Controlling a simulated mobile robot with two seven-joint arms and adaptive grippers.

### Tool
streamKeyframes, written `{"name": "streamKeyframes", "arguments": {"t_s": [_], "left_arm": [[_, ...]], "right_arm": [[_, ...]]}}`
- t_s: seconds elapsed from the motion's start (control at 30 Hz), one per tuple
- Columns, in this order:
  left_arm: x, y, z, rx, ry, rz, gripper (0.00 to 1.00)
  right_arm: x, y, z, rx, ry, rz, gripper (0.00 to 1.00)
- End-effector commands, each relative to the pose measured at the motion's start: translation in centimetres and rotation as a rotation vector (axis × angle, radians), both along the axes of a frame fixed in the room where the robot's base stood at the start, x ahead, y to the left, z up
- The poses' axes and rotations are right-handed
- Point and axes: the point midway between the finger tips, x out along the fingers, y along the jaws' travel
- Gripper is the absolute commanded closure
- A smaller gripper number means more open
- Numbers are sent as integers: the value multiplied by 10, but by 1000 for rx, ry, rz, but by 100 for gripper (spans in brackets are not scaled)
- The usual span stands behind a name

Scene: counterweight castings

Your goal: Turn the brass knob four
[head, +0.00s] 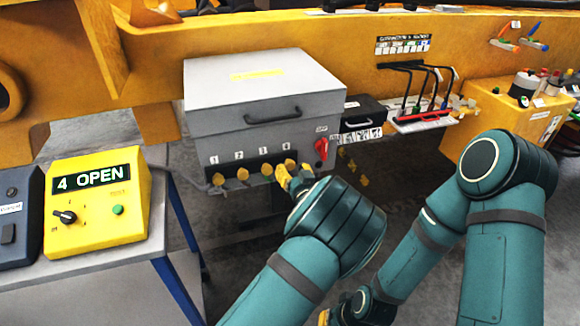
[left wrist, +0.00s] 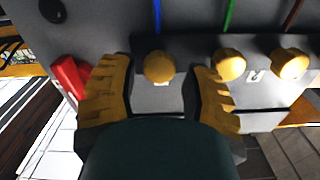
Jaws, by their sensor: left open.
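The brass knob four (head: 290,164) is the rightmost of a row of knobs on the front of a grey box (head: 262,95), under the numeral 4. My left gripper (head: 293,178) is at that knob, coming from the front right. In the left wrist view the knob (left wrist: 159,67) sits between the two yellow fingers of the open gripper (left wrist: 163,92), with a visible gap on both sides. Knob three (left wrist: 229,65) and knob two (left wrist: 291,64) show to the right there. My right gripper (head: 324,317) is low at the bottom edge, mostly hidden.
A red switch (head: 321,149) is just right of knob four; it shows left of the fingers in the wrist view (left wrist: 69,77). A yellow panel (head: 97,203) on the left reads "4 OPEN". A black case (head: 362,112) stands right of the grey box.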

Motion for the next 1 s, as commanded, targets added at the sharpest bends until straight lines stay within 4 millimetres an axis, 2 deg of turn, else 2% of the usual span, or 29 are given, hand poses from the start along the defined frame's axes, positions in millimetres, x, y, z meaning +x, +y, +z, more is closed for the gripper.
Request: {"name": "streamKeyframes", "arguments": {"t_s": [0.2, 0.57, 0.67, 0.7, 0.73, 1.0], "left_arm": [[21, 7, -1, 0, 0, 0, 53], [25, 8, 0, 0, 1, -1, 53], [25, 8, 0, 0, 1, -1, 82], [24, 8, 0, 0, 1, -1, 96], [24, 8, 0, 0, 1, -1, 100], [24, 8, -1, 3, 3, 0, 100]], "right_arm": [[1, 0, -2, 0, -2, -1, 100], [1, 0, -2, 0, -2, -1, 100], [1, 0, -2, 0, -2, -1, 100], [1, 0, -2, 0, -2, -1, 100], [1, 0, -2, 0, -2, -1, 100], [1, 0, -2, 0, -2, -1, 100]]}}
